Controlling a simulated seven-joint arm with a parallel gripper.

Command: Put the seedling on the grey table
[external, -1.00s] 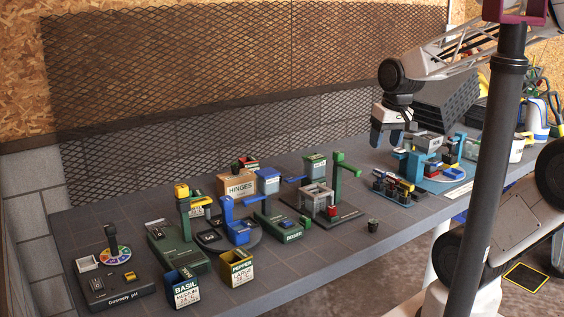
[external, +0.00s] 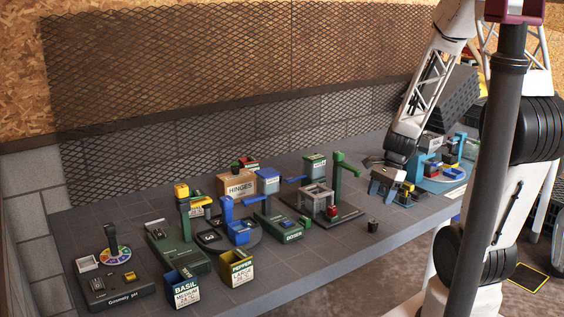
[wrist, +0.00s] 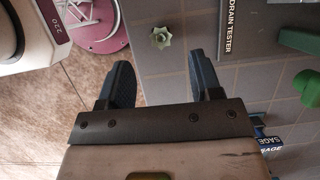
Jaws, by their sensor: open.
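The seedling (external: 372,226) is a small dark pot with a bit of green on top. It stands upright on the grey table (external: 318,258), near the front edge. In the wrist view the seedling (wrist: 161,37) is a pale green star shape, seen from above, just beyond the fingertips and about midway between them. My gripper (external: 384,194) is open and empty, above the table and behind the seedling in the external view. In the wrist view my gripper (wrist: 160,62) shows two dark fingers spread apart, not touching the seedling.
The drain tester (wrist: 255,25) stands close to the seedling, with its green post (external: 337,180). A blue machine (external: 440,178) is to the right. Several green and blue devices and the basil (external: 184,290) and pepper (external: 238,272) boxes stand left. Bare table surrounds the seedling.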

